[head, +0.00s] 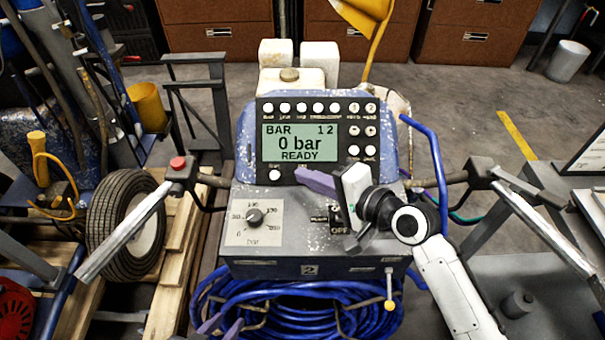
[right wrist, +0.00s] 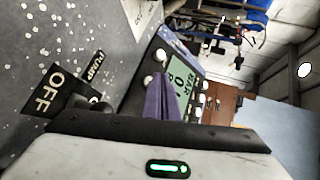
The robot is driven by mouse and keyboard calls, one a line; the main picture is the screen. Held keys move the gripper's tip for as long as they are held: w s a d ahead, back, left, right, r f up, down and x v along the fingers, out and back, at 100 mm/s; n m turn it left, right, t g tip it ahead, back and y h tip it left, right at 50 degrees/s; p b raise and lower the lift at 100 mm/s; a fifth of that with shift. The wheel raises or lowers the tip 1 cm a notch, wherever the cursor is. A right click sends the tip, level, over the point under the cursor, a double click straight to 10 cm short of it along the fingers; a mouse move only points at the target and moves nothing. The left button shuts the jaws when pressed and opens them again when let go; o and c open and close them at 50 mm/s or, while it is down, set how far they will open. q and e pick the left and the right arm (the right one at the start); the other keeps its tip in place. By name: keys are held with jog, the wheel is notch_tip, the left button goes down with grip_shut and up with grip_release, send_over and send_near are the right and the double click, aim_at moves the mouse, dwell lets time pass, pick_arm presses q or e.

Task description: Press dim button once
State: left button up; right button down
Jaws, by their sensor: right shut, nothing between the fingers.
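The control panel (head: 320,163) is dark with a green display (head: 299,142) reading "0 bar READY". White round buttons run along its top, down its right side and below the display. Their labels are too small to read, so I cannot tell which is the dim button. My right gripper (head: 300,175) is shut and empty, its purple fingertips at the panel's lower edge below the display. They also show in the right wrist view (right wrist: 158,80), close to white buttons (right wrist: 160,55). I cannot tell whether they touch. My left gripper (head: 222,327) is open at the bottom.
A pressure dial (head: 254,217) and an OFF switch sit on the sloped console below the panel. Handlebars (head: 125,230) stick out on both sides. A blue hose coil (head: 300,310) hangs in front. A wheel (head: 125,225) stands at left.

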jog(key=shift+w+a+f, duration=0.15)
jog(key=shift+w+f, duration=0.05)
jog(key=shift+f, duration=0.4)
jog(key=shift+r, duration=0.4)
jog(key=shift+s+r+p, duration=0.4)
jog(key=shift+r+p, duration=0.1)
jog(key=shift+p, duration=0.45)
jog(key=shift+s, duration=0.1)
jog(key=s+r+p, duration=0.2)
jog(key=p, duration=0.1)
jog(key=shift+r+p, duration=0.25)
jog(key=shift+p, duration=0.1)
jog(key=shift+s+r+p, duration=0.5)
jog(key=shift+s+p, duration=0.2)
jog(key=shift+s, duration=0.05)
